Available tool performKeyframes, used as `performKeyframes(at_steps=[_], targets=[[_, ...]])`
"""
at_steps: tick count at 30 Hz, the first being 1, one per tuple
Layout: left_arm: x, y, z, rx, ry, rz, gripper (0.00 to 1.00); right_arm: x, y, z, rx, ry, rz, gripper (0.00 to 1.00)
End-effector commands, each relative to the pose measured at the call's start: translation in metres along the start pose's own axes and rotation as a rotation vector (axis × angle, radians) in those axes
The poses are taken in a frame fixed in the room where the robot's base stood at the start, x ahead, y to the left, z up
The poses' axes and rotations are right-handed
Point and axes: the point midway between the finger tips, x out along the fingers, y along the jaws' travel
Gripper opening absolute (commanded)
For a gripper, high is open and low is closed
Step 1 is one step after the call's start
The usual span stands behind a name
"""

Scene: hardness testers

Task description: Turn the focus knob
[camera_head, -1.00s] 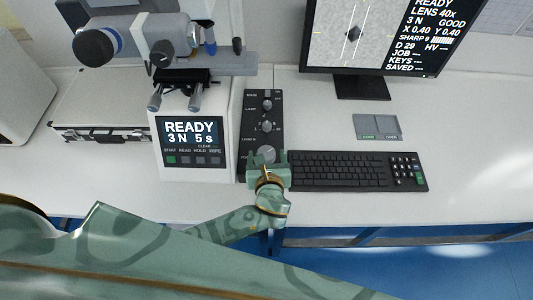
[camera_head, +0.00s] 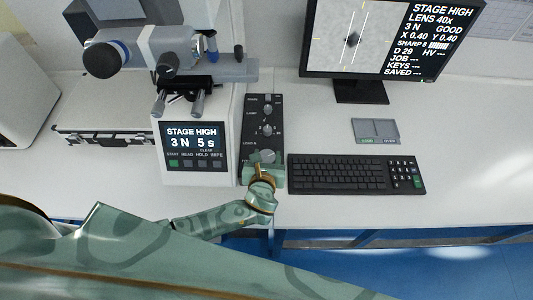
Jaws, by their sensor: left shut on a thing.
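A black control panel (camera_head: 250,134) with several grey knobs stands right of the tester's display. Its lowest and largest knob (camera_head: 267,156) is round and grey; its label is too small to read surely. My left gripper (camera_head: 265,164) is shut on this large knob, reaching it from the front edge of the table, and hides its front part. The tester's display (camera_head: 191,136) reads "STAGE HIGH, 3 N 5 s". The monitor (camera_head: 352,38) shows a grey picture with a dark mark and white lines, and text reading "STAGE HIGH". My right gripper is not in view.
The tester's microscope head (camera_head: 160,50) rises behind the display. A black keyboard (camera_head: 345,172) lies close to the right of my left gripper. A grey two-part tray (camera_head: 375,131) lies behind it. A silver case (camera_head: 90,139) is at left. The table's right side is clear.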

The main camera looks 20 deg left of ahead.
Motion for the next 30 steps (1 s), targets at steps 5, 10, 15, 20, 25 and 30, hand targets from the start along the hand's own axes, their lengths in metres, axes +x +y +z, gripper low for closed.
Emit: performKeyframes(at_steps=[5, 10, 15, 20, 25, 30], targets=[[0.0, 0.0, 0.001, 0.02, -0.001, -0.048, 0.25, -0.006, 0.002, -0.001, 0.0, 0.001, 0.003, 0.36], [0.0, 0.0, 0.001, 0.019, -0.002, -0.047, 0.25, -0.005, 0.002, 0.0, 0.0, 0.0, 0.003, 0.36], [0.0, 0.0, 0.001, 0.019, -0.002, -0.046, 0.7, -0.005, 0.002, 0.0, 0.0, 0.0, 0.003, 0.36], [0.0, 0.0, 0.0, 0.019, -0.001, -0.046, 0.7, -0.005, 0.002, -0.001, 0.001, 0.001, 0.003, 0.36], [-0.008, 0.0, 0.0, 0.019, 0.0, -0.047, 0.7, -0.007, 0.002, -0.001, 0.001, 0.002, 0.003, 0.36], [-0.043, 0.001, 0.001, 0.018, 0.003, -0.048, 0.7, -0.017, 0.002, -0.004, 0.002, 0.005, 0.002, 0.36]])
